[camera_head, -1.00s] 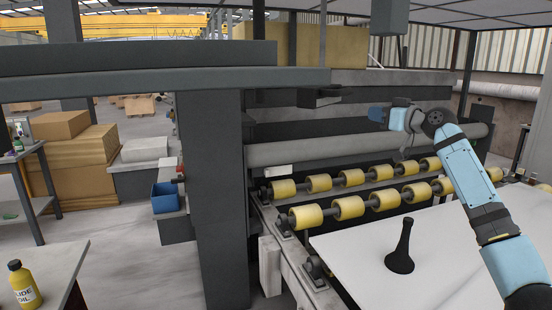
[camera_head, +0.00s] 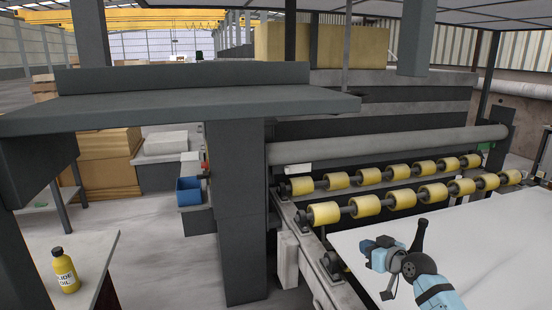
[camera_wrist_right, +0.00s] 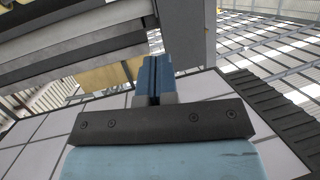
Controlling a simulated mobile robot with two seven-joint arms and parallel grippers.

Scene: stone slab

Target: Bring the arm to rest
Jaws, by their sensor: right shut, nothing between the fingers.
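My right arm reaches in from the lower right of the head view. I cannot tell whether the arm touches that object. In the right wrist view the two blue fingers of the gripper (camera_wrist_right: 155,75) are together with nothing between them. My left arm and gripper do not show.
Yellow rollers (camera_head: 365,206) run along the slab's far edge, below a grey cylinder (camera_head: 390,145). A thick grey post (camera_head: 238,215) stands left of them. A yellow bottle (camera_head: 65,273) stands on a table at the lower left, and a blue bin (camera_head: 189,191) sits left of the post.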

